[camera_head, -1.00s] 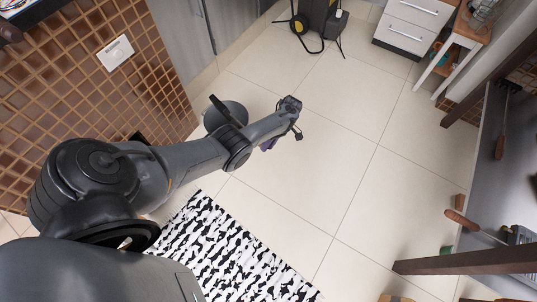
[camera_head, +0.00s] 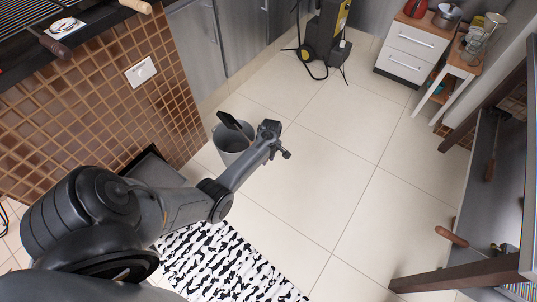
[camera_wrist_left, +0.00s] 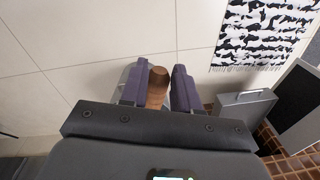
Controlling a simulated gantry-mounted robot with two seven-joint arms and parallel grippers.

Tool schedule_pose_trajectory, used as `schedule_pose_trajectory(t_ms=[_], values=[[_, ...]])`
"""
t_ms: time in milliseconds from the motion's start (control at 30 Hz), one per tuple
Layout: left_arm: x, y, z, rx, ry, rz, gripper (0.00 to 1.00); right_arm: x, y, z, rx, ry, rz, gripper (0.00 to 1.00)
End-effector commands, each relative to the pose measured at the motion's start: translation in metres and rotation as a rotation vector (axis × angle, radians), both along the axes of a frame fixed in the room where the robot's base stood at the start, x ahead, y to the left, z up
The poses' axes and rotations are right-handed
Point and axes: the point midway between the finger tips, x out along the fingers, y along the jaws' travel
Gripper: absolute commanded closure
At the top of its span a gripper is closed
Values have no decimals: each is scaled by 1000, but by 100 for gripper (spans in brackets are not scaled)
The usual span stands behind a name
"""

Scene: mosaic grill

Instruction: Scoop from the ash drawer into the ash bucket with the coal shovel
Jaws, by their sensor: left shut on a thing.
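My left gripper (camera_head: 268,138) is shut on the wooden handle of the coal shovel. In the left wrist view, its purple fingers (camera_wrist_left: 158,88) clasp the brown handle (camera_wrist_left: 157,82) from both sides. In the head view, the shovel's dark metal part (camera_head: 232,122) lies over the mouth of the grey ash bucket (camera_head: 231,155). I cannot tell whether it holds ash. The bucket stands on the floor just left of the gripper. The ash drawer (camera_head: 155,168) sits low at the tiled wall, partly hidden by my left arm. It also shows in the wrist view (camera_wrist_left: 245,120). My right gripper is out of view.
A black-and-white mat (camera_head: 225,262) lies on the floor below my arm. A tiled grill base (camera_head: 100,90) rises at the left. A pressure washer (camera_head: 325,35) and a white drawer unit (camera_head: 410,50) stand at the back. The tiled floor to the right is clear.

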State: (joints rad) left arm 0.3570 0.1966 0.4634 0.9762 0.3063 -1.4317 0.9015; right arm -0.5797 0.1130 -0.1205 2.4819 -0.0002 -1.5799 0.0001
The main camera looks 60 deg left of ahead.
Motion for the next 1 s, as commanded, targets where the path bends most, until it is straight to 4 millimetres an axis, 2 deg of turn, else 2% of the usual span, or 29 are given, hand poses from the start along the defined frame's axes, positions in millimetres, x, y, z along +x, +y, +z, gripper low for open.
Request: schedule_pose_trajectory(t_ms=[67,267,333,700,1000], values=[[-4,-1,-1,10,-73,4,96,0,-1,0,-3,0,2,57],[-7,-2,-7,30,-255,5,96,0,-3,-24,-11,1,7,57],[-6,-3,-1,34,-321,6,96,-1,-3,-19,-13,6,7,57],[-12,-2,-7,74,-614,6,96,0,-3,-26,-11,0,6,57],[-15,0,-8,97,-778,2,96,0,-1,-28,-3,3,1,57]])
